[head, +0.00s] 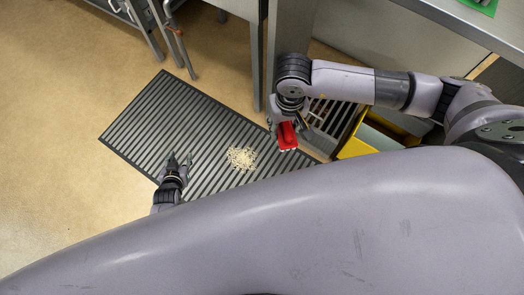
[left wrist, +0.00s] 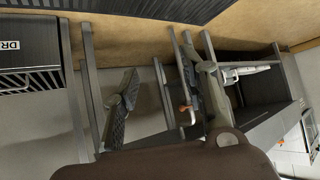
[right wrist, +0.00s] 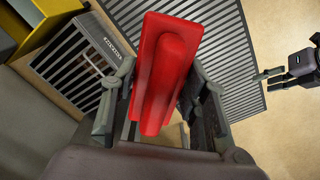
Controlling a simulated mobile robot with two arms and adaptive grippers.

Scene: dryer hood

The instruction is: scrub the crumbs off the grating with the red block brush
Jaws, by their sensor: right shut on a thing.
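The dark slatted grating (head: 140,117) lies on the tan floor. A pile of pale crumbs (head: 241,158) sits on it, right of its middle. My right gripper (head: 284,128) is shut on the red block brush (head: 288,136) and holds it at the right of the crumbs, near the grating's right end. In the right wrist view the brush (right wrist: 163,70) fills the space between the fingers; its bristles are mostly hidden there. My left gripper (head: 180,158) is empty, its fingers apart, over the grating's front edge left of the crumbs. Its spread fingers show in the left wrist view (left wrist: 165,105).
A yellow bin (head: 357,147) and a slatted unit (head: 328,117) stand right of the grating. Metal legs and a counter (head: 258,60) border its back. Open floor (head: 60,100) lies to the left. My large arm link covers the front of the head view.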

